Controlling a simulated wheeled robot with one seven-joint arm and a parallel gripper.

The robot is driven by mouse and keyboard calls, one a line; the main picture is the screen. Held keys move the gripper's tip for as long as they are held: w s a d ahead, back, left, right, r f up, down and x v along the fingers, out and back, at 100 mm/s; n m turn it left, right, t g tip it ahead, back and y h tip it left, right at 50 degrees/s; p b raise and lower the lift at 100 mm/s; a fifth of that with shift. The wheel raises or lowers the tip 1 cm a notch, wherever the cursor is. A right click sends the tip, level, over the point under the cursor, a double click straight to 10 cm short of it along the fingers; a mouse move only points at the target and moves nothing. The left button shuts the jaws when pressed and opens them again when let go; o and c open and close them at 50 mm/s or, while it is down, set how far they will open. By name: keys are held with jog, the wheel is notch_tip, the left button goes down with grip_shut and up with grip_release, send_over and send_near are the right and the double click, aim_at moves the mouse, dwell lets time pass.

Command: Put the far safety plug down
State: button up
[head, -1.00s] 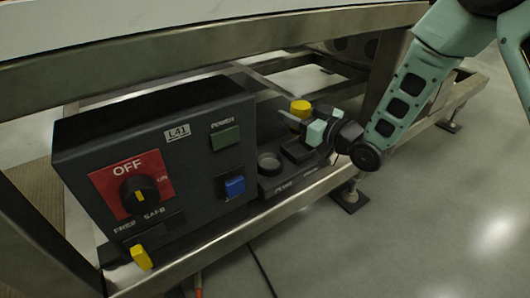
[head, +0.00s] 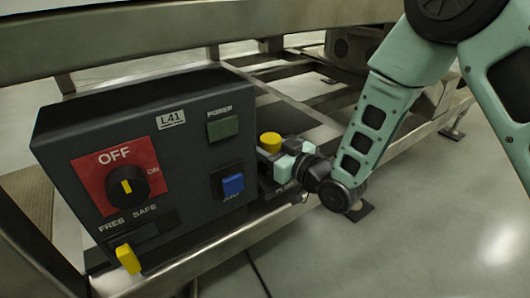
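The far safety plug (head: 270,142) shows as a yellow cap just right of the control box, over the low dark plug holder (head: 271,191). My gripper (head: 279,157) reaches in from the right, its pale teal fingers at the plug. It appears shut on the plug, just below the yellow top. The plug's lower part is hidden by the fingers, so I cannot tell whether it touches the holder. The holder's round socket is also covered now. Another yellow plug (head: 128,259) sits at the lower left of the control box front.
The dark control box (head: 190,150), labelled L41, stands close left of my gripper, with a rotary switch (head: 126,187), a green POWER piece (head: 222,124) and a blue button (head: 233,185). A metal frame beam (head: 200,28) runs overhead. Open floor (head: 420,230) lies right.

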jog(key=shift+f, duration=0.1)
jog(key=o, duration=1.1)
jog(key=shift+c, duration=0.2)
